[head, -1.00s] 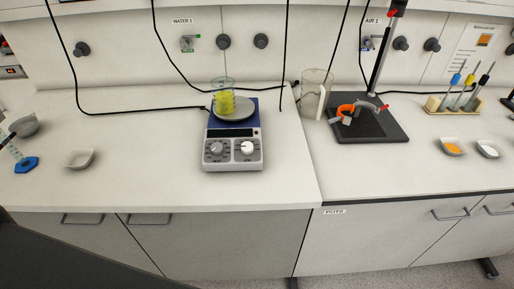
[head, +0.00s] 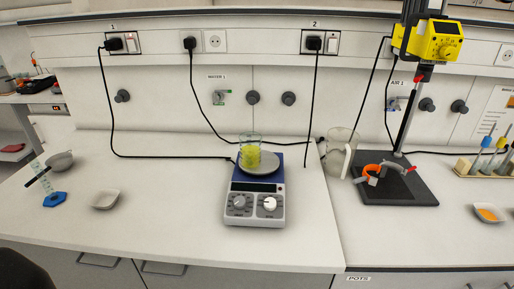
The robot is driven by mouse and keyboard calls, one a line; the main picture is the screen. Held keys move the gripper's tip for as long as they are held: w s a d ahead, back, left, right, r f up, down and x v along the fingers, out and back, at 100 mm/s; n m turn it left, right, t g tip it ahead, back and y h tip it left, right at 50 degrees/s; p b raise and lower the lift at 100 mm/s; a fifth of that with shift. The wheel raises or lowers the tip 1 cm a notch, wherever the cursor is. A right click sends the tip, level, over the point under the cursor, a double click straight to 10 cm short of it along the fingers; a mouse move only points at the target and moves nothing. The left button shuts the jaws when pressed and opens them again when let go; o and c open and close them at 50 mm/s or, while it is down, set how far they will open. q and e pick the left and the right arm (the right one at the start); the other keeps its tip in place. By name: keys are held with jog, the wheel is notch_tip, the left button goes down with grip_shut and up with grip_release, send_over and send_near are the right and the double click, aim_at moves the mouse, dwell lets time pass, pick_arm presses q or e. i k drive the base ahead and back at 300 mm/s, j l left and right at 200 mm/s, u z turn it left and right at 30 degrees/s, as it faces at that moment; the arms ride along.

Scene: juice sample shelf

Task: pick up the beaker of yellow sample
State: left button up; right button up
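A glass beaker of yellow sample (head: 250,157) stands upright on the round plate of a hotplate stirrer (head: 255,205), near the middle of the head view. The beaker is clear, with yellow in its lower part. The hotplate has a blue top, a white front and two knobs, and it stands on the white bench. Neither of my grippers shows in the head view. A dark shape at the bottom left corner is too cropped to make out.
A clear jug (head: 339,156) stands right of the hotplate, beside a black stand base (head: 405,190) with an orange clamp. A white dish (head: 105,200) and a blue-footed cylinder (head: 55,199) are at left. Black cables hang behind. The bench (head: 170,225) is clear in front of the hotplate.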

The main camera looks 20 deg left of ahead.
aim_at(250, 150)
jog(key=l+u, duration=0.15)
jog(key=l, duration=0.3)
jog(key=k+l+u, duration=0.15)
jog(key=l, duration=0.25)
jog(key=l+u, duration=0.1)
jog(key=l, duration=0.3)
jog(key=k+l+u, duration=0.15)
jog(key=l, duration=0.25)
jog(key=k+l+u, duration=0.15)
jog(key=l, duration=0.3)
jog(key=i, duration=0.05)
